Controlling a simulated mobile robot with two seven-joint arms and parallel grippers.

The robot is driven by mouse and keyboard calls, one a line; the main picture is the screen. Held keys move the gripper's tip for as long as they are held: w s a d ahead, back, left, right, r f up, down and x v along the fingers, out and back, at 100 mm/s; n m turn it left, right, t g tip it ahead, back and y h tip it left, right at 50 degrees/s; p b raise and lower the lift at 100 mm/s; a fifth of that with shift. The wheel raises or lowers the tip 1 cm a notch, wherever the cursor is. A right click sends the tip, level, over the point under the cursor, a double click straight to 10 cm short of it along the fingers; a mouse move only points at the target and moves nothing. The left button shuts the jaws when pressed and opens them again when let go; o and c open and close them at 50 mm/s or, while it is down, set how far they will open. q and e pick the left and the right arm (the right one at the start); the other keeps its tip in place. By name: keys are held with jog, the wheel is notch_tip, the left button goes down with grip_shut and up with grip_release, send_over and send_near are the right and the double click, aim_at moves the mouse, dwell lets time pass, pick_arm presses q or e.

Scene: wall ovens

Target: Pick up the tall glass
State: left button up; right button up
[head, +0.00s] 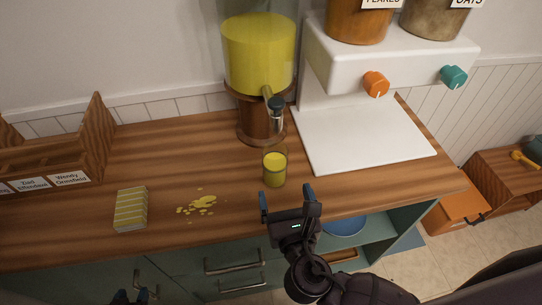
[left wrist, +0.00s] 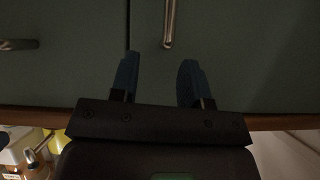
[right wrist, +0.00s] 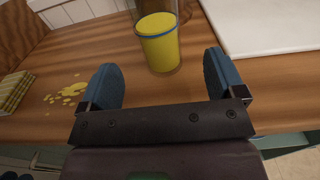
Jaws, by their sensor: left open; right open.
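The tall glass (head: 274,168) stands upright on the wooden counter in front of the drink dispenser, holding yellow liquid. It also shows in the right wrist view (right wrist: 159,45), ahead of the fingertips. My right gripper (head: 287,199) is open and empty just in front of the glass, apart from it. In the right wrist view its blue fingers (right wrist: 165,75) are spread, with the glass beyond the gap. My left gripper (head: 131,297) is low at the bottom edge of the head view, in front of the cabinets. In the left wrist view it is open and empty (left wrist: 157,75).
The dispenser (head: 258,60) with its tap stands right behind the glass. A yellow striped sponge or cloth (head: 131,209) and a yellow spill (head: 198,205) lie to the left. A white cereal dispenser (head: 365,140) is at right. A wooden rack (head: 75,150) stands at far left.

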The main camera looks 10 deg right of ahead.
aim_at(272, 152)
jog(key=shift+w+r, duration=0.3)
jog(key=shift+w, duration=0.25)
jog(key=w, duration=0.3)
jog(key=shift+w, duration=0.25)
jog(key=w, duration=0.4)
jog(key=shift+w+a+r, duration=0.2)
jog(key=shift+w+r, duration=0.05)
jog(key=shift+w, duration=0.45)
pick_arm(q)
jog(key=shift+s, duration=0.3)
jog(key=shift+r, duration=0.1)
